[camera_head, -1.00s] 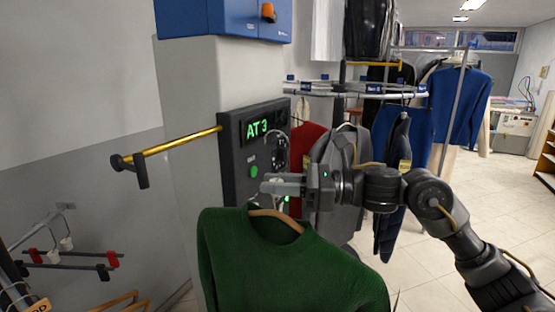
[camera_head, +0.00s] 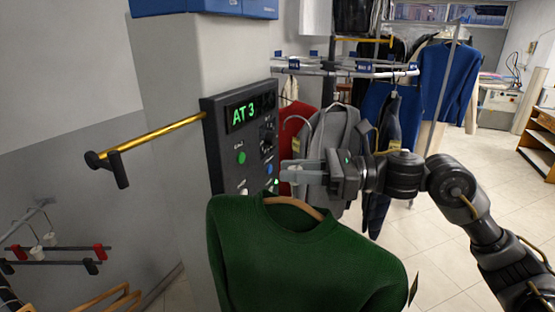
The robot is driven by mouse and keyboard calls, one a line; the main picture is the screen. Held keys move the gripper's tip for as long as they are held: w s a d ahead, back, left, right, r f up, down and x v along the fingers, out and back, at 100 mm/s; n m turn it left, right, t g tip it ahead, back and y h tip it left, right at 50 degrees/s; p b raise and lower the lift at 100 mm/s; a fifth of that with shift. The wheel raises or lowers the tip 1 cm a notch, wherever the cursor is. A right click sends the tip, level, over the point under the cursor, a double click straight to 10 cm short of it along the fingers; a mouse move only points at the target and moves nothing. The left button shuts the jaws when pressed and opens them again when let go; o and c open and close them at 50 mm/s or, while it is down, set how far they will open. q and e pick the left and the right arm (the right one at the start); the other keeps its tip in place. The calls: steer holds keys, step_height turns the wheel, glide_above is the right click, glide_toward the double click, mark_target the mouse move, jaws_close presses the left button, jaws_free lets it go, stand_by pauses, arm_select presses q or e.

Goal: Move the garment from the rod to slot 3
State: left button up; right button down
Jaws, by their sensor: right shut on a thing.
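My right gripper (camera_head: 291,172) is shut on the hanger of a green sweater and holds it up in front of the control panel. The sweater (camera_head: 300,255) hangs below the jaws. Its wooden hanger (camera_head: 296,203) shows at the neck; the jaws hide most of the hook. The gold rod (camera_head: 155,138) at the left is bare. The slots are on a rail (camera_head: 345,71) with small blue tags behind the panel; the tag numbers are too small to read. The panel display (camera_head: 243,113) reads "AT 3". My left gripper is not in view.
The panel (camera_head: 213,150) is on a pale column close to the sweater. A grey vest (camera_head: 330,140), a red garment (camera_head: 292,135) and blue garments (camera_head: 447,80) hang behind. A low rack (camera_head: 50,255) stands at lower left. Open floor is at right.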

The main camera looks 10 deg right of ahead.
steer(key=s+d, duration=0.1)
steer(key=d, duration=0.1)
steer(key=s+d+p, duration=0.1)
steer(key=s+d, duration=0.1)
steer(key=d, duration=0.1)
steer(key=s+d+p, duration=0.1)
steer(key=s+d, duration=0.1)
steer(key=shift+s+d, duration=0.15)
steer(key=shift+d, duration=0.2)
steer(key=s+d, duration=0.5)
steer(key=d, duration=0.2)
steer(key=shift+b, duration=0.45)
steer(key=shift+w, duration=0.1)
